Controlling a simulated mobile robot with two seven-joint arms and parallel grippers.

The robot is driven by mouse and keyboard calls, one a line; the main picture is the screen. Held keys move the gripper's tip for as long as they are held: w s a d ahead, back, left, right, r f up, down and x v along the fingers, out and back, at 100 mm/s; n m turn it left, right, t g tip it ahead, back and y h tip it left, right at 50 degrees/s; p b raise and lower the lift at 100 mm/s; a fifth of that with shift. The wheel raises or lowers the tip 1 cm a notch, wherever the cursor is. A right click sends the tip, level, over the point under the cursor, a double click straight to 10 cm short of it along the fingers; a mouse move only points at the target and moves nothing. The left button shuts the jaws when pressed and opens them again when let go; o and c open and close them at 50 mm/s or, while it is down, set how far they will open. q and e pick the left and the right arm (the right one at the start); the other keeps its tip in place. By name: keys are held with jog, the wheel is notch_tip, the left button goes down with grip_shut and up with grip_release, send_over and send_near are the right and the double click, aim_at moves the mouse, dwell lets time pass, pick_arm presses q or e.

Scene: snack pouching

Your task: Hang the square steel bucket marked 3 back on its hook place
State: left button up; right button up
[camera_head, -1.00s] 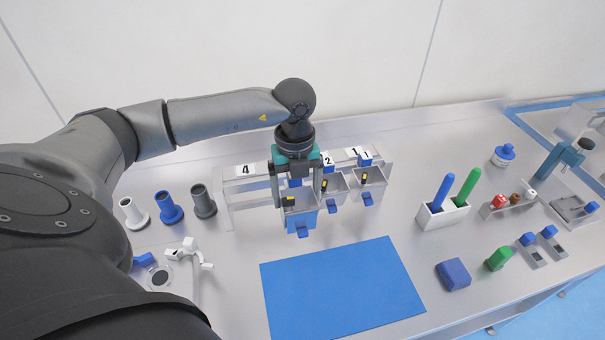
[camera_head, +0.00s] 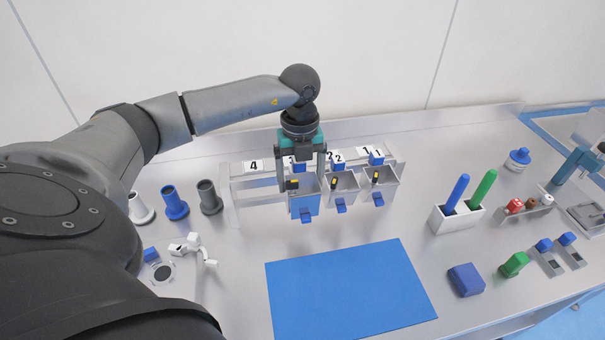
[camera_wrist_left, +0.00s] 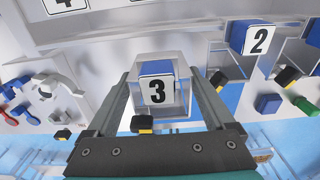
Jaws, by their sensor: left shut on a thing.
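The square steel bucket marked 3 (camera_head: 306,205) is between the fingers of my left gripper (camera_head: 304,186), which is shut on it. It is upright at the rail (camera_head: 232,200), left of the bucket marked 2 (camera_head: 343,185) and about level with it. In the left wrist view the bucket's blue tab with the 3 label (camera_wrist_left: 157,86) shows between the two fingers (camera_wrist_left: 160,90). The gripper hides the back of the bucket in the head view, so I cannot tell whether its hook sits on the rail. My right gripper is out of view.
The bucket marked 1 (camera_head: 381,180) hangs to the right. The rail place by label 4 (camera_head: 254,166) is bare. Dark, blue and white posts (camera_head: 174,204) stand left. A blue mat (camera_head: 350,290) lies in front. A white holder (camera_head: 457,217) with two pens stands right.

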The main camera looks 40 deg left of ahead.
pick_arm(q)
jog(key=f+b, duration=0.1)
jog(key=w+a+f, duration=0.1)
jog(key=a+f+b, duration=0.1)
jog(key=shift+w+b, duration=0.35)
jog(key=shift+f, duration=0.2)
dwell(0.8)
jog(key=o, duration=1.6)
jog(key=shift+c, duration=0.2)
jog(key=shift+s, duration=0.1)
notch_tip(320, 180, up, 15)
jog(key=shift+a+r, duration=0.15)
